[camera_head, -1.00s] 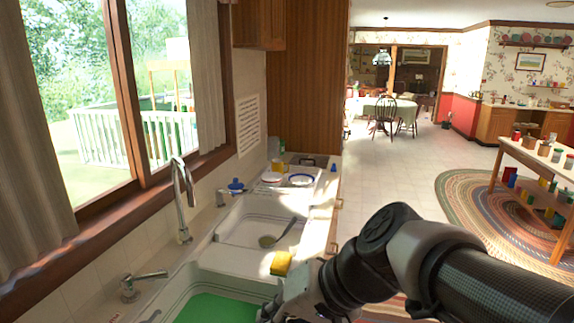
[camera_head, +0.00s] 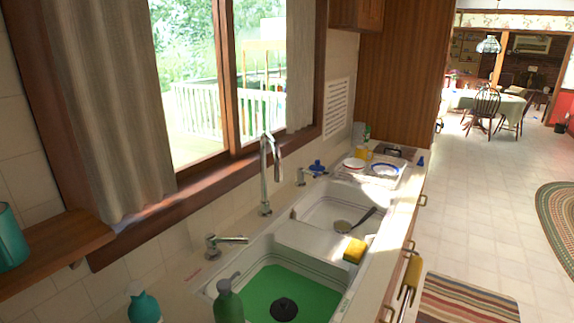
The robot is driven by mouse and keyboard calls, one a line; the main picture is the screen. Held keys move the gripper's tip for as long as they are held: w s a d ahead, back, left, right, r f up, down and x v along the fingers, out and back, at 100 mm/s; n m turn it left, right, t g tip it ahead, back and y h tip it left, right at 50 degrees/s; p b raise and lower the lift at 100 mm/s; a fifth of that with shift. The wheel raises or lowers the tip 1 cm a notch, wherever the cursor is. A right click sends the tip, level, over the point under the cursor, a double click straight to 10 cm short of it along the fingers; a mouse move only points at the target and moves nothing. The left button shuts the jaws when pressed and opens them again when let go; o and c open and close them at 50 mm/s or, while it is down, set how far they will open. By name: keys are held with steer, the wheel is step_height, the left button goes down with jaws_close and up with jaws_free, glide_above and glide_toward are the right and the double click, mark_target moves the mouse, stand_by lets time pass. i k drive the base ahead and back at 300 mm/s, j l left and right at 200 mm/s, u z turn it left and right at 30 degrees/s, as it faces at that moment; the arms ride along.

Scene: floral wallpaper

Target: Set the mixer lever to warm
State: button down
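The mixer lever (camera_head: 228,239) is a metal handle on a short round base, on the counter left of the near sink basin. It points to the right, roughly level. The tall curved metal faucet (camera_head: 265,172) stands behind it, near the window sill. My gripper and arm are out of this view.
The near basin has a green bottom (camera_head: 318,288) with a dark drain. A yellow sponge (camera_head: 355,250) lies on the divider. A green bottle (camera_head: 228,303) and a teal bottle (camera_head: 143,305) stand in front of the lever. A wooden shelf (camera_head: 55,255) juts out at left.

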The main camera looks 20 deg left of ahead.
mark_target(210, 239)
steer(key=u, duration=1.65)
steer(key=i+l+u, duration=0.1)
steer(key=l+u, duration=0.35)
steer(key=l, duration=0.7)
steer(key=k+l+u, duration=0.1)
steer(key=l+u, duration=0.35)
steer(key=l, duration=1.1)
steer(key=i+j, duration=0.3)
steer(key=j, duration=0.15)
